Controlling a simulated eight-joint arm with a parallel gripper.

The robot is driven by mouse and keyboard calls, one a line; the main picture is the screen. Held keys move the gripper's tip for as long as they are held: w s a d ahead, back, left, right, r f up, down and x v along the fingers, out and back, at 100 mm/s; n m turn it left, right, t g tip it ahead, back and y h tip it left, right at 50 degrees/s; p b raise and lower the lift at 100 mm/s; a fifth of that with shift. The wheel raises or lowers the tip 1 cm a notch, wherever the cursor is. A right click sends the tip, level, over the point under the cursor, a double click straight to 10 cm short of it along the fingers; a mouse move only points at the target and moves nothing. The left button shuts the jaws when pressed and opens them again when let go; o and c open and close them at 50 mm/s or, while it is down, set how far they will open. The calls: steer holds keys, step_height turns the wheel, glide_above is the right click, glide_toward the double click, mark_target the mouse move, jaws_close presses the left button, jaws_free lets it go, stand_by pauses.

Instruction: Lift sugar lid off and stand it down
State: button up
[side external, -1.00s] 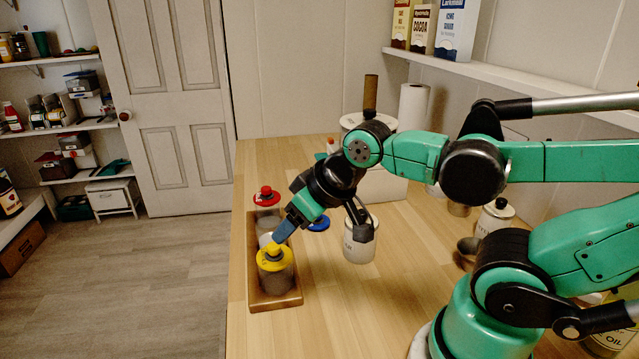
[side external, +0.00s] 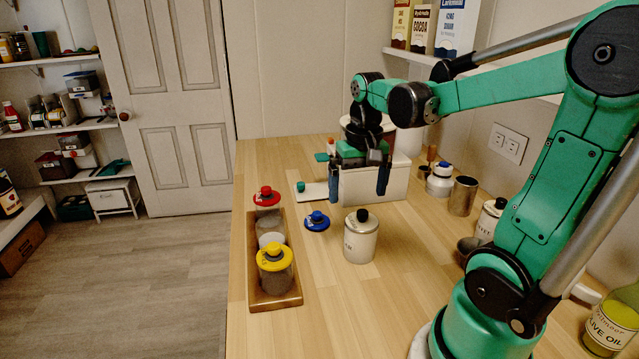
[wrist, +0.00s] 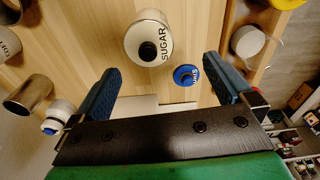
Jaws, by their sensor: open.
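The sugar canister (side external: 361,243) is a pale cylinder standing upright on the wooden counter. Its lid, with a black knob (side external: 362,215), sits on top. In the wrist view the canister (wrist: 150,28), marked SUGAR, and its knob (wrist: 148,51) lie ahead of the fingers, slightly left of centre. My gripper (side external: 359,186) is open and empty, with its blue fingers pointing down. It is behind and above the canister, apart from it. In the wrist view my gripper (wrist: 160,68) shows nothing between its fingers.
A wooden tray (side external: 285,303) at left holds jars, one with a yellow lid (side external: 274,254). A red lid (side external: 266,197) and a blue lid (side external: 317,221) lie nearby. A white box (side external: 372,186) is behind the gripper. Canisters and tins stand at right. The front counter is clear.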

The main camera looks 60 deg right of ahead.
mark_target(363, 212)
steer(key=shift+s+d+f+m, duration=0.1)
steer(key=shift+s+d+m, duration=0.2)
steer(key=shift+d, duration=0.25)
steer(key=shift+d+f+g, duration=0.15)
steer(key=shift+f+g, duration=0.05)
steer(key=shift+g, duration=0.1)
steer(key=shift+f, duration=2.6)
steer(key=c, duration=1)
